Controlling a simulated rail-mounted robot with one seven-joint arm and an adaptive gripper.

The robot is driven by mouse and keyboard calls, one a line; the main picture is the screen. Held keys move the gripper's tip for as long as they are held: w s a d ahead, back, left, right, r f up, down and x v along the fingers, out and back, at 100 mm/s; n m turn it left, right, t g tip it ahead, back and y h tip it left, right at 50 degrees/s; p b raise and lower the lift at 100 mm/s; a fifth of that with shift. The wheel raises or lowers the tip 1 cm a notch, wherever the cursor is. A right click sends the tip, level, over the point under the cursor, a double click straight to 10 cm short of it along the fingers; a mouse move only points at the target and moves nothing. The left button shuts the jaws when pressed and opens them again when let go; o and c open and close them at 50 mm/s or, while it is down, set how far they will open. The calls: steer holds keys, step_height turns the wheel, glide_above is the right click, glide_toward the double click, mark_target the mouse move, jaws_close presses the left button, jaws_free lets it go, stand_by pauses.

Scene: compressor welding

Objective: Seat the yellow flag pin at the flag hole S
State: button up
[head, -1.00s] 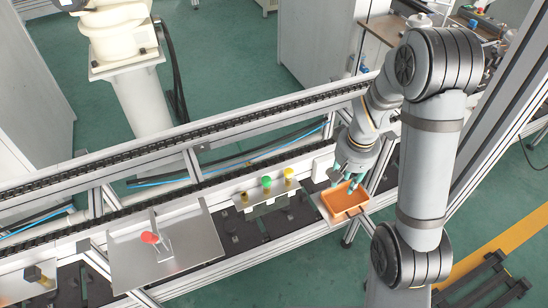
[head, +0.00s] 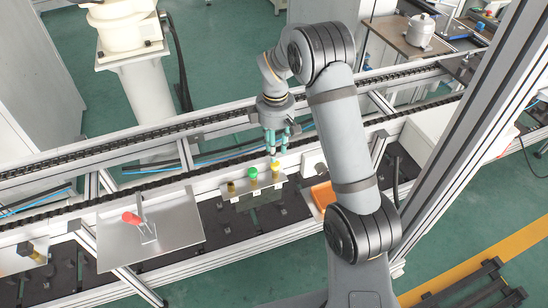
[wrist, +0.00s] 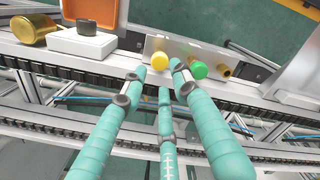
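The yellow flag pin (head: 275,166) stands at the right end of a small metal bracket (head: 257,198) in the head view. In the wrist view its round yellow head (wrist: 159,61) shows just beyond my fingertips, between the left and right fingers. My gripper (head: 275,150) points down just above the yellow pin. Its teal fingers (wrist: 158,75) are spread and hold nothing. A green pin (head: 252,173) stands beside the yellow one; it also shows in the wrist view (wrist: 198,70), close to the right fingertip. I see no label for flag hole S.
A brass-coloured post (head: 231,187) stands at the bracket's left end. A red-headed pin (head: 130,217) is on a metal plate (head: 180,235) to the left. An orange bin (head: 322,194) lies right of the bracket, partly behind my arm. A rail runs behind.

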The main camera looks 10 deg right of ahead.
mark_target(275, 165)
step_height(275, 165, down, 9)
steer(key=shift+r+p, duration=0.1)
steer(key=shift+p, duration=0.75)
jaws_close()
stand_by(0.5)
steer(key=shift+c, duration=1)
jaws_free()
jaws_close()
steer(key=shift+r, duration=0.4)
